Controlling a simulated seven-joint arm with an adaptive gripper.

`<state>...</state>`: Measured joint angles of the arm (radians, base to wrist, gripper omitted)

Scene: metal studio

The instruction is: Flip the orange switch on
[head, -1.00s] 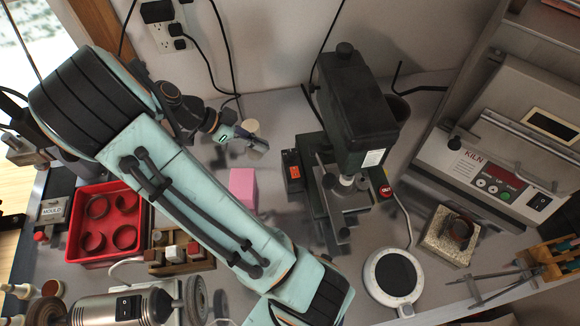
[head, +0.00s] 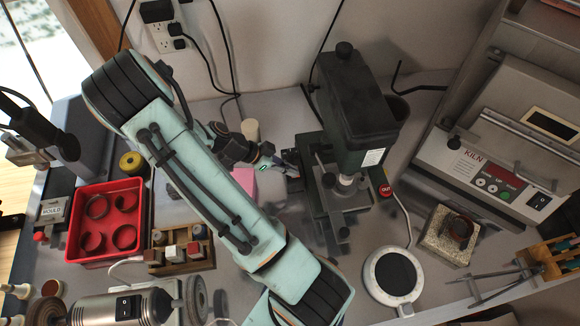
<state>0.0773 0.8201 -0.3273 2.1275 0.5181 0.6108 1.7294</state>
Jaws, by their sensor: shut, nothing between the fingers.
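My gripper (head: 287,163) is shut and empty, its fingertips at the left side of the dark green drill press (head: 358,112). The small black switch box (head: 295,185) stands beside the drill press base. My fingers cover most of the box's upper part, and the orange switch on it is hidden behind them now. I cannot tell whether the fingertips touch the switch or which way it is set.
A pink block (head: 242,182) lies just under my wrist, and a beige cylinder (head: 250,130) stands behind it. A red tray (head: 82,250) is at left. A round white plate (head: 393,276) and a kiln (head: 490,165) are at right.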

